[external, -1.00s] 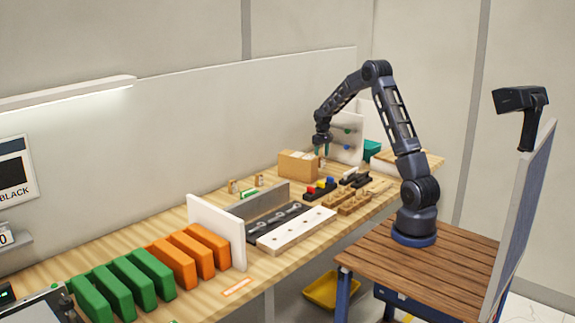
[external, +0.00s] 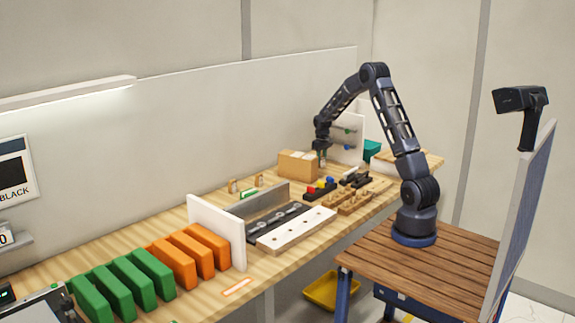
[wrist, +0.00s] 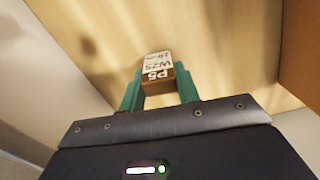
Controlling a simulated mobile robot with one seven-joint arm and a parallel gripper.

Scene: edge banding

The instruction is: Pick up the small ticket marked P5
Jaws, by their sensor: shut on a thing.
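The small ticket marked P5 (wrist: 157,68) is a little block with a white printed face and brown sides. In the wrist view it sits between the green fingertips of my gripper (wrist: 158,88), which is shut on it. In the external view my gripper (external: 322,158) is low over the far part of the bench, just right of the cardboard box. The ticket is too small to make out there. I cannot tell whether it touches the bench.
The cardboard box (external: 297,164) stands close to the left of my gripper. A white upright panel with pegs (external: 349,134) stands behind it. A black holder with coloured pieces (external: 320,190) and wooden blocks (external: 357,203) lie nearer.

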